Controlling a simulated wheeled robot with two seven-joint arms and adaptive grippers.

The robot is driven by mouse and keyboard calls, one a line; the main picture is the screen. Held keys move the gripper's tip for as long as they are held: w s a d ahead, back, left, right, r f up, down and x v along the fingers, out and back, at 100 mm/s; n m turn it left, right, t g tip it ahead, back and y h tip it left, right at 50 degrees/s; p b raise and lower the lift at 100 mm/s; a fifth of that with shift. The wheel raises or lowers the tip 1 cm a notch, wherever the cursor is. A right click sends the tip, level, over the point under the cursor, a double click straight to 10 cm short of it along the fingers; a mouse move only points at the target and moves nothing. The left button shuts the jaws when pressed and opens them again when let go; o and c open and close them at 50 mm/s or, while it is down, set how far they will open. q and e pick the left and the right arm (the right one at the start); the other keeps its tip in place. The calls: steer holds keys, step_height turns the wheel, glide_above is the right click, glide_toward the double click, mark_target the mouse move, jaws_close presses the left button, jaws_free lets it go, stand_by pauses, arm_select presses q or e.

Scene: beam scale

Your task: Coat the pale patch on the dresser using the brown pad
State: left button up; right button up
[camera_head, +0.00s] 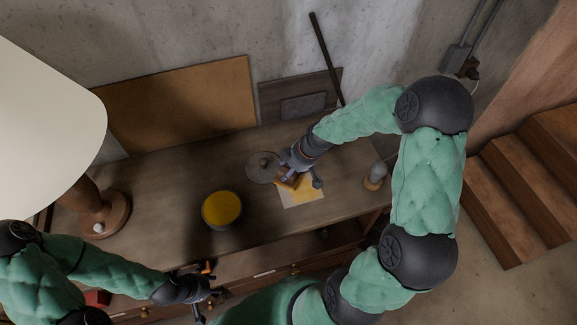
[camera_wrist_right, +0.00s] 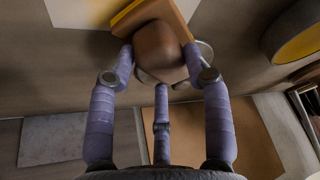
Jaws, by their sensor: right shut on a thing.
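The pale patch (camera_head: 292,201) lies on the dresser top (camera_head: 155,190), with yellow coating over part of it. Its pale surface also shows at the upper left of the right wrist view (camera_wrist_right: 75,12). My right gripper (camera_head: 296,180) is over the patch and shut on the brown pad (camera_head: 287,183). In the right wrist view the pad's brown grip (camera_wrist_right: 160,50) is between the fingers, and a yellow edge shows on its base. I cannot tell whether the pad touches the patch. My left gripper (camera_head: 208,291) is open and empty at the dresser's front edge.
A round tub of yellow paint (camera_head: 221,209) stands left of the patch. A grey disc-shaped lid (camera_head: 262,167) lies behind the patch. A lamp with a wooden base (camera_head: 102,215) stands at the left, and a small knobbed object (camera_head: 376,176) at the right. Boards lean on the wall.

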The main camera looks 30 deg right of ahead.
steer(key=shift+s+a+b, duration=0.25)
steer(key=shift+s+b, duration=0.1)
steer(key=shift+s, duration=0.75)
